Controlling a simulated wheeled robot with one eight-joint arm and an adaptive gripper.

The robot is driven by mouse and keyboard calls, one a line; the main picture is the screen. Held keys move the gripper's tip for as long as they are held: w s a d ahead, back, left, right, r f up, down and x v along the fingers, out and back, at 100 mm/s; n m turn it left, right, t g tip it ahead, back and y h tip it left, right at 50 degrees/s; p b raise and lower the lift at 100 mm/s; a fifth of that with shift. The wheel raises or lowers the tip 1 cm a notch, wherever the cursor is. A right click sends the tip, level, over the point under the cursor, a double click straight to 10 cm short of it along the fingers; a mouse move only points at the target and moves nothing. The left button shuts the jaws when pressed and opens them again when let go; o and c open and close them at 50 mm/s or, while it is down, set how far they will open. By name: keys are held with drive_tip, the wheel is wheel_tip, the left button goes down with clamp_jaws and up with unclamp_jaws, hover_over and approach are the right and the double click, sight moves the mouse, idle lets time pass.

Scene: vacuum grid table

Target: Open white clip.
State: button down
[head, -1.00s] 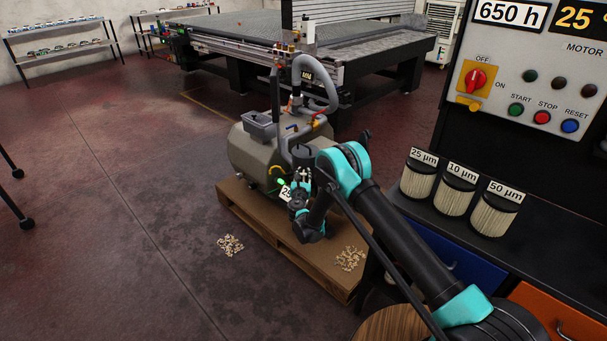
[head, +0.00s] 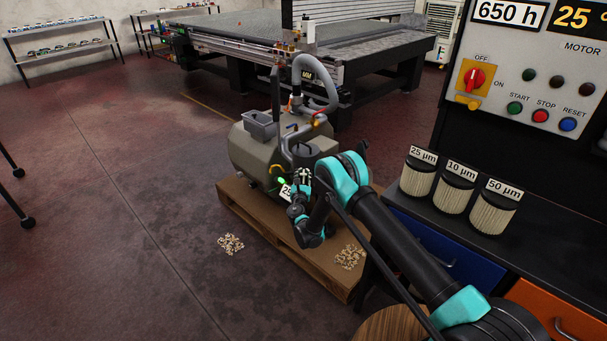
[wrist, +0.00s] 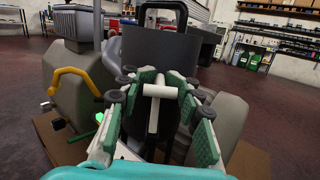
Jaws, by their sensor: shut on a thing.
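The white clip (wrist: 154,110) shows in the wrist view as a T-shaped piece in front of the dark cylindrical filter housing (wrist: 158,52). My gripper (wrist: 157,88) has its green-padded fingers on both sides of the clip and is shut on it. In the head view my gripper (head: 302,188) is at the near side of the housing (head: 306,152), beside a white label, and the clip cannot be made out there.
The grey vacuum pump (head: 252,158) stands on a wooden pallet (head: 265,222). A yellow handle (wrist: 75,84) is left of my gripper. Filters (head: 454,190) stand on the bench at right, below the control panel (head: 530,75). The floor at left is mostly open.

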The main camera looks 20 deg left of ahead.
drive_tip(key=c, duration=1)
unclamp_jaws()
drive_tip(key=shift+s, duration=0.15)
drive_tip(key=r+v, duration=0.1)
drive_tip(key=v, duration=0.6)
drive_tip(key=shift+s+f, duration=0.15)
drive_tip(key=shift+f, duration=0.4)
drive_tip(key=shift+s, duration=0.1)
